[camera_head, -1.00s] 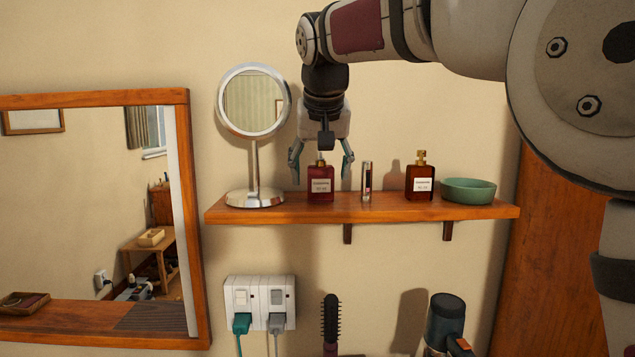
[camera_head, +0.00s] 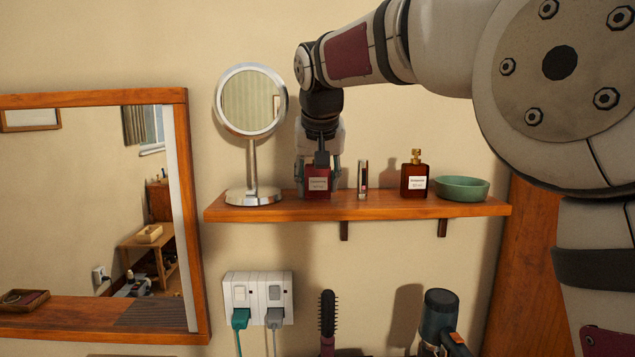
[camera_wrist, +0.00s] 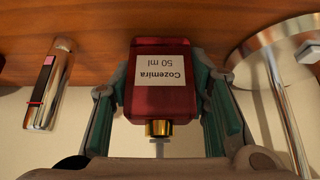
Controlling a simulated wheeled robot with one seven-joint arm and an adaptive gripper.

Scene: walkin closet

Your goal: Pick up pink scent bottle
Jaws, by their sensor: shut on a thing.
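The pink-red scent bottle (camera_head: 317,180) stands on the wooden wall shelf, left of the middle. It has a white label, which reads "Cozemira 50 ml" in the wrist view (camera_wrist: 158,102), and a gold neck. My gripper (camera_head: 318,178) points down over it, with one finger on each side. The gripper is shut on the bottle's sides. The bottle's base appears to be at the shelf surface; I cannot tell of any gap. The top of the bottle is partly hidden by the gripper in the head view.
A round mirror on a stand (camera_head: 252,125) is close on the left. A slim lipstick-like tube (camera_head: 363,178) stands just right. A dark red bottle (camera_head: 414,178) and a green bowl (camera_head: 462,188) are further right on the shelf (camera_head: 390,211). A socket (camera_head: 258,296) is below.

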